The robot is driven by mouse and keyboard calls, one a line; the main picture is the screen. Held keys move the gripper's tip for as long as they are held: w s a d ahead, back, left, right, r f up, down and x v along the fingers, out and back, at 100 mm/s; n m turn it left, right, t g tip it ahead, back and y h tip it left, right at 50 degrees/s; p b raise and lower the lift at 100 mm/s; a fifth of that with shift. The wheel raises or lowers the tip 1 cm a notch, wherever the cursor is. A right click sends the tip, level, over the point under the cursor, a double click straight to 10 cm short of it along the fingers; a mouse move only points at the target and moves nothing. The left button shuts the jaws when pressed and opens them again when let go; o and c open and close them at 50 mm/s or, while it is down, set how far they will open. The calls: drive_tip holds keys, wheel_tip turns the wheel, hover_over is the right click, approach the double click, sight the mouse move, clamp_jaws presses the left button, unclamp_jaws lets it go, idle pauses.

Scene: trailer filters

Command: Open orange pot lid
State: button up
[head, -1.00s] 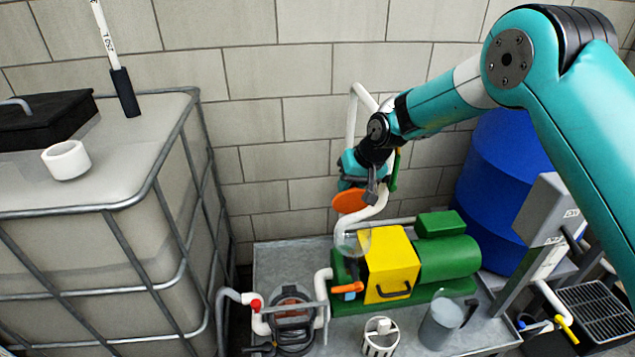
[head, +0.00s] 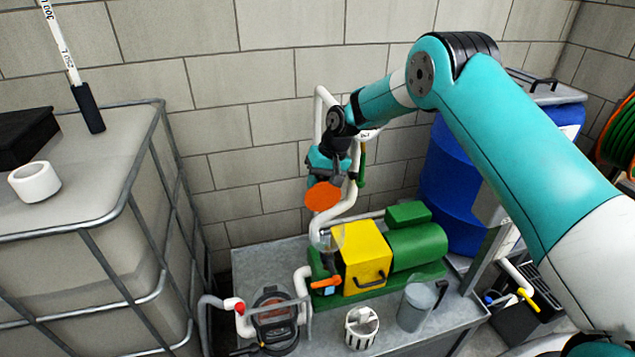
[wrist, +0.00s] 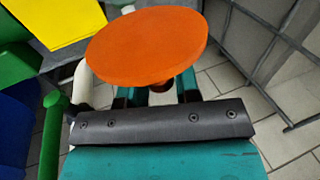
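The orange lid (head: 322,195), a round disc, hangs in the air below my gripper (head: 325,172), tilted toward the camera. In the wrist view the lid (wrist: 145,45) is large and close, with a short stem under it between my gripper's teal fingers (wrist: 158,96). The fingers look shut on this stem, though the disc hides part of the contact. A clear pot (head: 328,238) sits on the pump beside the yellow guard (head: 366,257). The lid is above the pot, with a visible gap between them.
White pipe (head: 346,205) rises close beside my gripper. The green motor (head: 415,247) and blue drum (head: 445,185) stand to the right. A caged tank (head: 100,190) fills the left, with a white cup (head: 35,181) on top. A slotted white basket (head: 361,328) stands on the tray.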

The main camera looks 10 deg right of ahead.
drive_tip(key=shift+o, duration=1.4)
drive_tip(key=shift+f, duration=0.1)
drive_tip(key=shift+r, duration=0.25)
wheel_tip(320, 180, up, 20)
drive_tip(key=shift+f, duration=0.15)
drive_tip(key=shift+b, duration=0.3)
